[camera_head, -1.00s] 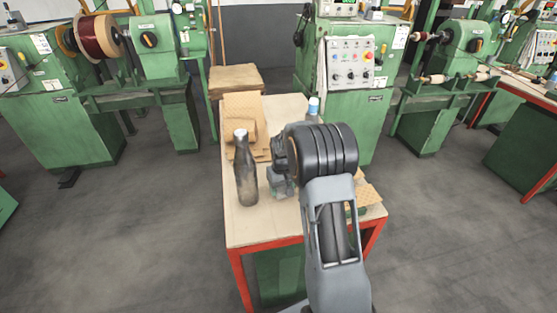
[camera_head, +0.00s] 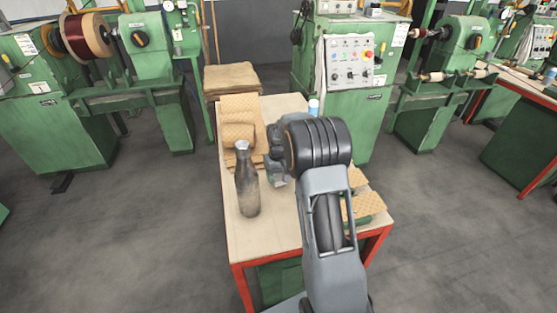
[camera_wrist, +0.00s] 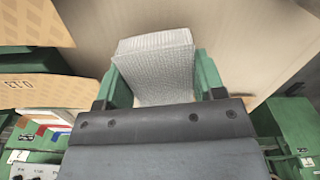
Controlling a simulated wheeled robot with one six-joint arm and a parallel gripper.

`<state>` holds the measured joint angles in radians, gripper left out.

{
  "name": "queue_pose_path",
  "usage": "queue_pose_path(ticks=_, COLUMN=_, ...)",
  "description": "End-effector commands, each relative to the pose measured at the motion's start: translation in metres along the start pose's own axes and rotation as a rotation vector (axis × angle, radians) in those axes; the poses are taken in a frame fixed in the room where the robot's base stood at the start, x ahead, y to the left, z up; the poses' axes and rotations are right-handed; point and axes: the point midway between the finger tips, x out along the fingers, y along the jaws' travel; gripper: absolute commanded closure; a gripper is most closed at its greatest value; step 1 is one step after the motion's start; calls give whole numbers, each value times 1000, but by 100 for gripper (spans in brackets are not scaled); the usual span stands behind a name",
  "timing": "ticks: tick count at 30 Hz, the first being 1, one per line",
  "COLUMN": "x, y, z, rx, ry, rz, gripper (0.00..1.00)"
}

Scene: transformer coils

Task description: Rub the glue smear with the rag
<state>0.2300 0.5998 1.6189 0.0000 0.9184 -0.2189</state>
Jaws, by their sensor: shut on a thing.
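The rag (camera_wrist: 155,65) is a pale grey woven cloth, held between the green fingers of my gripper (camera_wrist: 158,80) in the wrist view. My gripper is shut on it, over the beige table top (camera_wrist: 250,40). I cannot tell whether the rag touches the table. In the head view my gripper (camera_head: 279,180) is partly hidden by my arm, above the middle of the table (camera_head: 270,230) and right of the dark bottle. I cannot make out the glue smear in either view.
A dark bottle (camera_head: 246,185) stands upright left of my gripper. A patterned tan roll and sheets (camera_head: 238,133) lie at the back left. A bottle with a blue cap (camera_head: 314,106) stands behind my arm. Tan patterned pieces (camera_head: 366,206) lie at the right. The front left is clear.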

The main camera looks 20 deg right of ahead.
Motion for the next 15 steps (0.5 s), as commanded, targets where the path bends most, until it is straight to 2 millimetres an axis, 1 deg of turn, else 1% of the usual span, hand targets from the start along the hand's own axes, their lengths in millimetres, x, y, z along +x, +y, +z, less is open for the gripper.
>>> queue_pose_path(ticks=1, x=-6, y=-1, z=1, rx=-1, ry=-5, rz=-1, gripper=59)
queue_pose_path(ticks=15, x=-49, y=-3, z=0, rx=-5, ry=-4, rz=-1, gripper=59)
